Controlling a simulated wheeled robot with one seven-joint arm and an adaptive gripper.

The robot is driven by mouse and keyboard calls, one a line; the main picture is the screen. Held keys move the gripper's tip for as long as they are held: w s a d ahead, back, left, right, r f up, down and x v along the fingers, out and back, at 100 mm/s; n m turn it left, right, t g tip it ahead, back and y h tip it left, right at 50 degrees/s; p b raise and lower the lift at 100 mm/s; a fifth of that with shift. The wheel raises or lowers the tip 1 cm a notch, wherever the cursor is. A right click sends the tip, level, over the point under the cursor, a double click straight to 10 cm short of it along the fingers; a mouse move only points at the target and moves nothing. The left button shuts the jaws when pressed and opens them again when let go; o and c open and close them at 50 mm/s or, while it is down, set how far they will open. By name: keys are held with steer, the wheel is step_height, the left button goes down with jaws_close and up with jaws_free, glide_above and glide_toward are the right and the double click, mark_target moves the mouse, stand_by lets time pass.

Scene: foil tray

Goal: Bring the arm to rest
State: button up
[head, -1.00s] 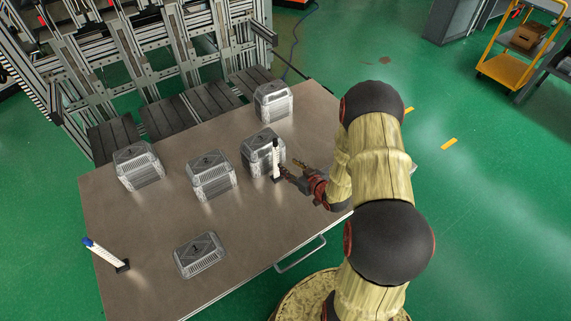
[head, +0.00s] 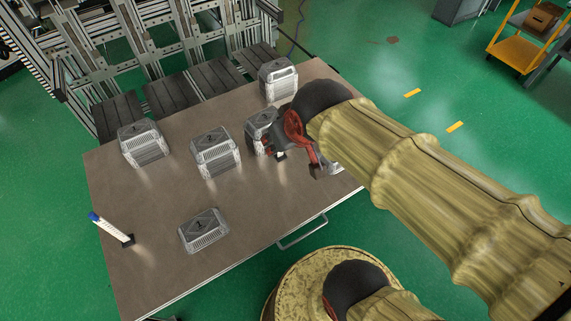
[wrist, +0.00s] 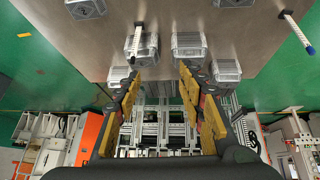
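My gripper (head: 303,160) is above the right part of the table (head: 150,265), with its fingers toward the tabletop. In the wrist view my gripper (wrist: 160,78) has its fingers spread apart, with nothing between them. Several lidded foil containers stand on the table: one at the back (head: 278,78), one at the left (head: 142,143), one in the middle (head: 215,152), and one partly hidden behind my gripper (head: 258,128). A flat foil tray (head: 204,230) lies nearer the front. An upright white stick (wrist: 138,42) shows in the wrist view; my gripper mostly hides it in the head view.
A metal handle (head: 302,234) juts from the front edge. Metal racks (head: 170,40) stand behind the table. A yellow cart (head: 520,50) is far off; green floor lies open between.

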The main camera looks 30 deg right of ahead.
steer(key=s+a+g+y, duration=0.1)
steer(key=s+a, duration=0.2)
steer(key=s, duration=0.4)
steer(key=shift+s+a+r, duration=0.15)
steer(key=shift+a+r, duration=0.1)
steer(key=shift+r, duration=0.2)
